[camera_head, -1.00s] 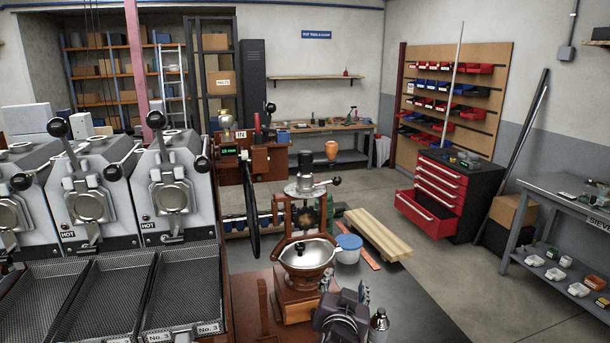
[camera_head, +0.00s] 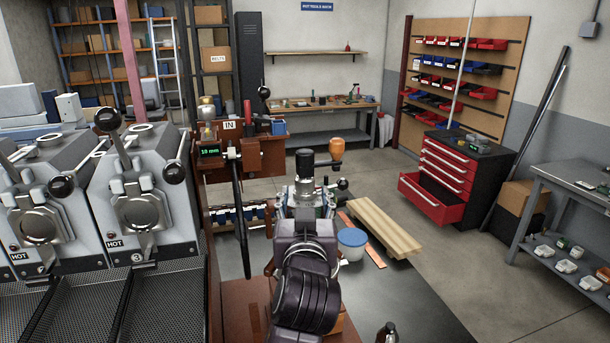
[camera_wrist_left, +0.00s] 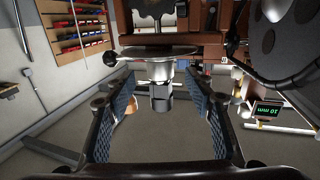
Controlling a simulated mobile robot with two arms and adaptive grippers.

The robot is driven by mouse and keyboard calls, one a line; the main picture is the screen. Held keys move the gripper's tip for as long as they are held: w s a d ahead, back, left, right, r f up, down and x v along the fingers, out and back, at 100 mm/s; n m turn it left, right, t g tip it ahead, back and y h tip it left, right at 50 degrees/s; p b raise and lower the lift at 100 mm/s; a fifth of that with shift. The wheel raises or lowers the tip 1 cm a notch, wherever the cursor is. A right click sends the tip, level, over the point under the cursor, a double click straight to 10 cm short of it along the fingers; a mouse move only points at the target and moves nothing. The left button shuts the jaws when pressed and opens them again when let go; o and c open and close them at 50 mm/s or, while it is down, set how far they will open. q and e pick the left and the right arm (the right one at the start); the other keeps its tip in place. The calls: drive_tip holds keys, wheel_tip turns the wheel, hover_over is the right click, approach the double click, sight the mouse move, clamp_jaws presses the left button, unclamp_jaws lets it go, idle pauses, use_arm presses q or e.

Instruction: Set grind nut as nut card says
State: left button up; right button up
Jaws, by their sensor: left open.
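The grinder's upright top, a dark hex nut (camera_head: 304,164) on a silver neck, stands in the middle of the head view. A black knob (camera_head: 343,184) sits at its right. In the left wrist view, which looks upside down, the nut (camera_wrist_left: 160,97) hangs below a silver collar and a round plate (camera_wrist_left: 160,53). My left gripper (camera_wrist_left: 158,115) is open, with blue-padded fingers apart on either side of the nut. In the head view the dark left gripper (camera_head: 304,215) hides the grinder's lower part. My right gripper is not in view. I cannot make out a nut card.
A green display (camera_head: 209,150) reads 10 mm on the red-brown machine marked IN. Silver roasters (camera_head: 135,200) stand at the left. A red drawer cabinet (camera_head: 440,175) stands farther back.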

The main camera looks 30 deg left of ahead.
sight(305, 184)
use_arm(q)
drive_tip(key=p+x, duration=0.1)
drive_tip(key=x, duration=0.1)
drive_tip(key=p+x, duration=0.1)
drive_tip(key=x, duration=0.1)
drive_tip(key=shift+a+r, duration=0.1)
drive_tip(key=shift+r, duration=0.3)
drive_tip(key=shift+w+a+f, duration=0.25)
drive_tip(key=shift+w+a, duration=0.3)
drive_tip(key=shift+w, duration=0.35)
drive_tip(key=c, duration=1.2)
drive_tip(key=shift+f+n+g+y+b, duration=0.15)
drive_tip(key=shift+n+g+y+b, duration=0.15)
drive_tip(key=shift+y+b, duration=0.1)
drive_tip(key=shift+n+g+y+b, duration=0.35)
drive_tip(key=shift+n+g+y, duration=0.05)
drive_tip(key=shift+y, duration=0.1)
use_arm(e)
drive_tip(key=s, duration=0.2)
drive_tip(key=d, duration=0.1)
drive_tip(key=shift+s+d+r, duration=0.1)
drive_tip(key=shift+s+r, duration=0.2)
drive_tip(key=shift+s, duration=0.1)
